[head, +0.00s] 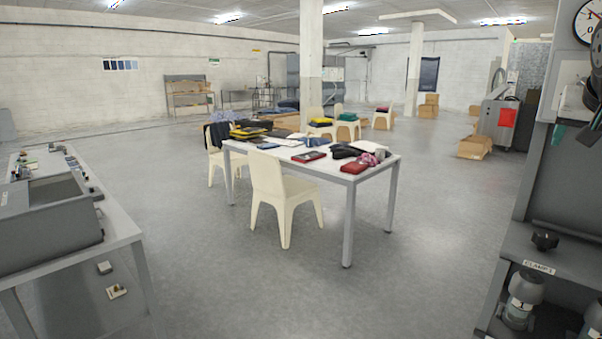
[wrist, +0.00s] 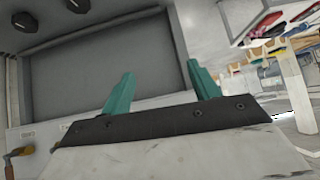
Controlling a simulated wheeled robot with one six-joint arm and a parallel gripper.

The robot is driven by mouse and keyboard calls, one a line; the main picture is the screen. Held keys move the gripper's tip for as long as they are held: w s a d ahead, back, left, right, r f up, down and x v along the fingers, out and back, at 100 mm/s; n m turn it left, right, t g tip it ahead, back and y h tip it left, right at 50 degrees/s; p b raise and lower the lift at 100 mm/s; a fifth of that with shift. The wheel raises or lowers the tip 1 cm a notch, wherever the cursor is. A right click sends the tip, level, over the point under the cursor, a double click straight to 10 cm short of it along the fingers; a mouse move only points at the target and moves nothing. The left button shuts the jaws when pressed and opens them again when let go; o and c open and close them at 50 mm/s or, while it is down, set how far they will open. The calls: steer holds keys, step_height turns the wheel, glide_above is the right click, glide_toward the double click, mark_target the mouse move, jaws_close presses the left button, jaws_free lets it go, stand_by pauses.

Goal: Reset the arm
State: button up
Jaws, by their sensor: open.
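My gripper (wrist: 162,88) shows in the wrist view as two teal fingers on a dark bar. The fingers stand well apart with nothing between them, so it is open and empty. Behind the fingers is a grey recessed panel or bin with dark round knobs above it at the upper left. In the head view only a small part of my arm shows at the far right edge, with a bit of teal beside the shelf unit; the fingertips cannot be made out there.
A white table (head: 335,172) with folded clothes stands mid-room, a cream chair (head: 280,188) before it. A grey machine (head: 50,225) sits on a bench at left. A shelf unit (head: 575,265) with clamps stands close at right. Open floor (head: 430,240) lies between.

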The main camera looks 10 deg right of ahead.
steer(key=s+a+f+n+g+y, duration=0.1)
steer(key=s+a+f+n+y, duration=0.1)
steer(key=s+a+f, duration=0.4)
steer(key=s+a+f+n+g+y, duration=0.2)
steer(key=s+a+f+n, duration=0.2)
steer(key=a+f, duration=0.4)
steer(key=s+a+f+n+g+y, duration=0.2)
steer(key=s+a+f, duration=0.5)
steer(key=a, duration=0.8)
steer(key=shift+s+n+y, duration=0.3)
steer(key=shift+s+n, duration=0.05)
steer(key=shift+n, duration=0.45)
